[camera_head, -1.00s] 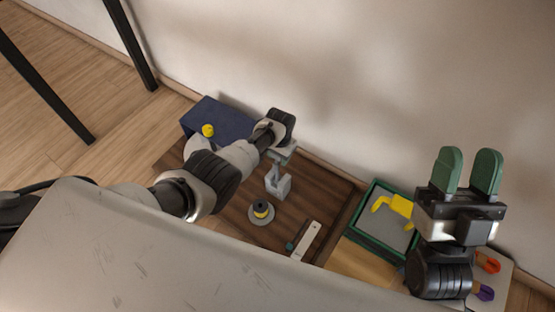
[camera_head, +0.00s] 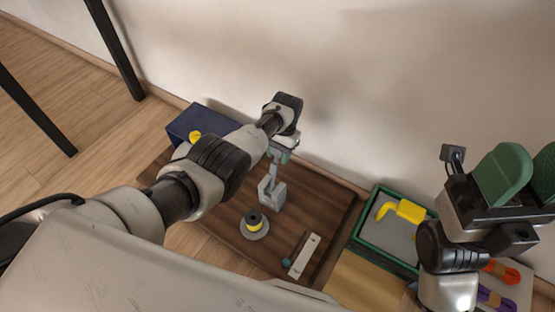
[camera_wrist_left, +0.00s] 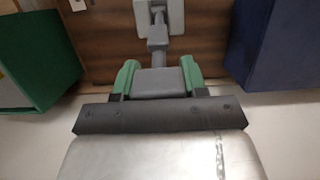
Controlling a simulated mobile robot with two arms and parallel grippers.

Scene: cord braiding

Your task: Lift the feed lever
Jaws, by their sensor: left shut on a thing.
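The feed lever (camera_head: 273,172) is a grey arm rising from a grey bracket (camera_head: 272,195) on the dark wooden board. My left gripper (camera_head: 281,154) is at the lever's upper end. In the left wrist view its green fingers (camera_wrist_left: 158,80) sit on either side of the lever's dark grey end block (camera_wrist_left: 158,84), shut on it. The lever's stem (camera_wrist_left: 157,40) runs from that block to the bracket. In the head view the fingers are partly hidden by my wrist. My right gripper (camera_head: 526,175) is empty, its green fingers apart, at the right edge.
A green-rimmed tray (camera_head: 362,241) holds a yellow tool (camera_head: 405,211). The wall is close behind.

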